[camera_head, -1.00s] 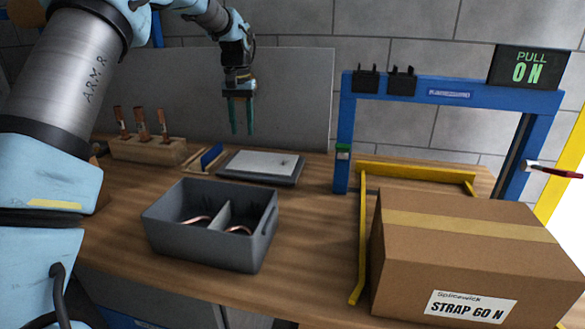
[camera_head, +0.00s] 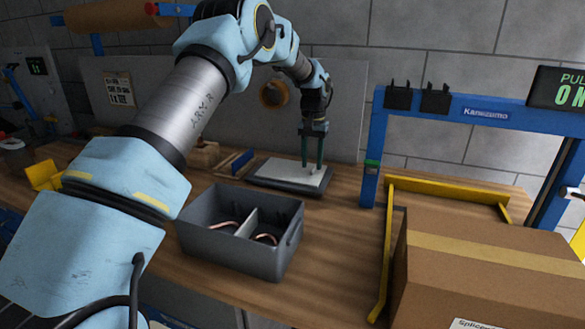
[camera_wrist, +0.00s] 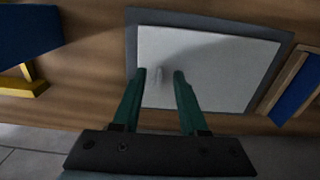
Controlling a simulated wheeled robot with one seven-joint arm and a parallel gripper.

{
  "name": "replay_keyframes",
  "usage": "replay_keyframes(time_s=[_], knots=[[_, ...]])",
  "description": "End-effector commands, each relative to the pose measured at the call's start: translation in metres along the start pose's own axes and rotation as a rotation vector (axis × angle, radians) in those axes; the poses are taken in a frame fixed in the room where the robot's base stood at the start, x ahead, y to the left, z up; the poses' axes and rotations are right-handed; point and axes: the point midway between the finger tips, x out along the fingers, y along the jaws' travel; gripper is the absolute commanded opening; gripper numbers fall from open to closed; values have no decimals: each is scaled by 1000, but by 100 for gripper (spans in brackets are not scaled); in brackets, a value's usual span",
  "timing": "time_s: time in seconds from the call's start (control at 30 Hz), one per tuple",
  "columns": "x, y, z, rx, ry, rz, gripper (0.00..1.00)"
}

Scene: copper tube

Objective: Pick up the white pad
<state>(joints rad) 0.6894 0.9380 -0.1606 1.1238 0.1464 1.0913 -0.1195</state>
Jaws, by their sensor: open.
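The white pad (camera_head: 285,170) lies flat on a dark grey tray (camera_head: 268,183) on the wooden bench, left of the blue frame. The white pad also shows in the wrist view (camera_wrist: 220,65), with the grey tray's border (camera_wrist: 275,45) around it. My gripper (camera_head: 312,169) points down over the pad's right part, its green fingers apart. In the wrist view my gripper's fingertips (camera_wrist: 160,73) stand either side of a small pale raised bit on the pad. Whether the tips touch the pad, I cannot tell.
A grey divided bin (camera_head: 270,252) holding copper tubes stands in front of the tray. A blue strip in a wooden holder (camera_head: 240,162) lies close left. A cardboard box (camera_head: 490,270), yellow frame (camera_head: 388,260) and blue frame (camera_head: 376,145) stand right. A grey panel (camera_head: 345,105) stands behind.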

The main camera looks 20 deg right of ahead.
Motion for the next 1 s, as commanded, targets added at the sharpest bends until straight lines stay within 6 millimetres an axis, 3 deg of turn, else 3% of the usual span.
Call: replay_keyframes(time_s=[0.2,0.43,0.8,1.0], knots=[[21,1,0,-1,0,1,42],[23,0,0,-1,1,1,42],[23,0,0,-1,1,1,2],[22,0,0,-1,1,1,0]])
